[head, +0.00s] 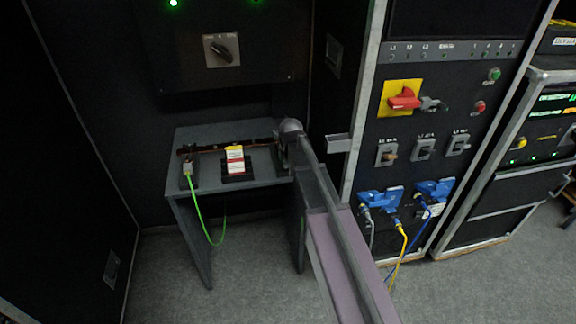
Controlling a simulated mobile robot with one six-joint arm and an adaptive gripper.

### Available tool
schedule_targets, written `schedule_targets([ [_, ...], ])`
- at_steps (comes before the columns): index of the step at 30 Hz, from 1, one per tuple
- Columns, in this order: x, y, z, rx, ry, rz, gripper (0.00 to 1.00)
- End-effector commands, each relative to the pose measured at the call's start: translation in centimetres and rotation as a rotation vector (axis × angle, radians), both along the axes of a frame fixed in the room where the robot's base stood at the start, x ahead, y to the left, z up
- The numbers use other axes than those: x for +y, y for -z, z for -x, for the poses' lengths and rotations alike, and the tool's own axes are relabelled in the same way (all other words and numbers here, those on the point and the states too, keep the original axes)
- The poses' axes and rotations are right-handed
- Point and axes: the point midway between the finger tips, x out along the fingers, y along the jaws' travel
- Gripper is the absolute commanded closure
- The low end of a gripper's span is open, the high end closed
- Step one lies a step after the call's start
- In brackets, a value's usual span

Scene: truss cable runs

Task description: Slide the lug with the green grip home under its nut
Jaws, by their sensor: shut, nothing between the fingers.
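A small lug with a pale body (187,169) and a green cable (200,212) sits at the left end of the small grey table. The cable hangs over the table's front edge. A dark bar with a copper-coloured strip (215,150) runs along the back of the table above it. The nut is too small to tell, and so is how far the lug sits under it. My gripper (279,153) is at the table's right end, dark and partly hidden by my arm. It is shut and empty, well apart from the lug.
A yellow, white and red labelled block (235,160) stands mid-table between my gripper and the lug. A black panel with a rotary switch (222,50) is behind. A rack with a red switch (404,99) and blue plugs (380,198) stands right. Floor left of the table is clear.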

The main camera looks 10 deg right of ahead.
Motion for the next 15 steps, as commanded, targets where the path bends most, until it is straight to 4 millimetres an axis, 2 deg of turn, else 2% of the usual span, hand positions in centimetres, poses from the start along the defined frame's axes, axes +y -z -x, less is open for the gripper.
schedule_targets([
  [1, 0.0, 0.8, -0.2, 0.0, 0.0, 0.0, 1.0],
  [10, 0.0, 3.1, -0.9, 0.0, -0.001, 0.0, 1.0],
  [12, 0.1, 2.5, -2.4, 0.0, -0.001, 0.0, 1.0],
  [15, 0.1, 2.5, -3.4, 0.0, -0.001, 0.0, 1.0],
])
